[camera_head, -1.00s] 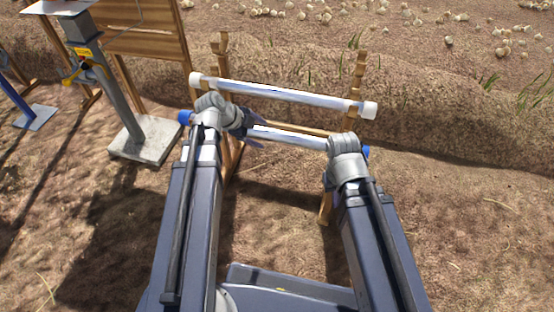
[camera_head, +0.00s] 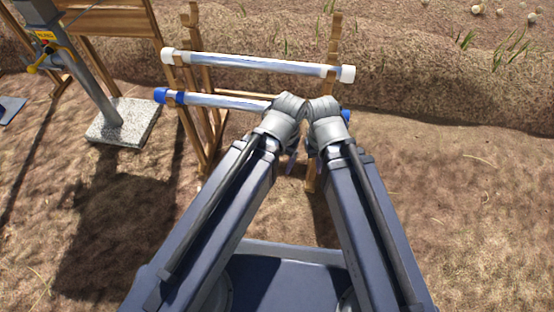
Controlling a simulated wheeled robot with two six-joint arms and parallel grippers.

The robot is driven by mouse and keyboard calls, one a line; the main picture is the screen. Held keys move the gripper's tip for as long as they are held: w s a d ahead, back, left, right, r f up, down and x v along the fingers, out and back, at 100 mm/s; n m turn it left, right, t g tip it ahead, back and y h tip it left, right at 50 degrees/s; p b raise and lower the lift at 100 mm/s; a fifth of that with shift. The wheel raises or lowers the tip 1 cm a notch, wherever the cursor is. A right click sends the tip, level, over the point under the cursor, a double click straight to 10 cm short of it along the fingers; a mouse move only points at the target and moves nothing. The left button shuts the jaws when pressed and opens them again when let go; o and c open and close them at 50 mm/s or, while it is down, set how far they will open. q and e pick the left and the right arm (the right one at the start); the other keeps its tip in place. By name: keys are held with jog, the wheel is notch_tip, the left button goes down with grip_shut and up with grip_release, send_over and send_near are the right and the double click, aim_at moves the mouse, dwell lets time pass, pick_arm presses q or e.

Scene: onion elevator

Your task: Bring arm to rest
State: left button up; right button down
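My two arms reach up from the bottom of the head view, and their grey wrists meet close together near the middle. A small dark piece of my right gripper (camera_head: 292,163) shows below and between the wrists. Its fingers are mostly hidden, so I cannot tell whether it is open or shut. My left gripper is hidden behind its own wrist. I see nothing held by either arm.
A wooden rack (camera_head: 193,128) stands ahead. It bears a white-capped tube (camera_head: 255,64) and a lower blue-capped tube (camera_head: 222,100), partly behind my wrists. Bare soil lies at right.

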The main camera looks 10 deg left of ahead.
jog(key=shift+r, duration=0.15)
notch_tip(320, 180, up, 33)
jog(key=p, duration=3.3)
jog(key=shift+a, duration=0.15)
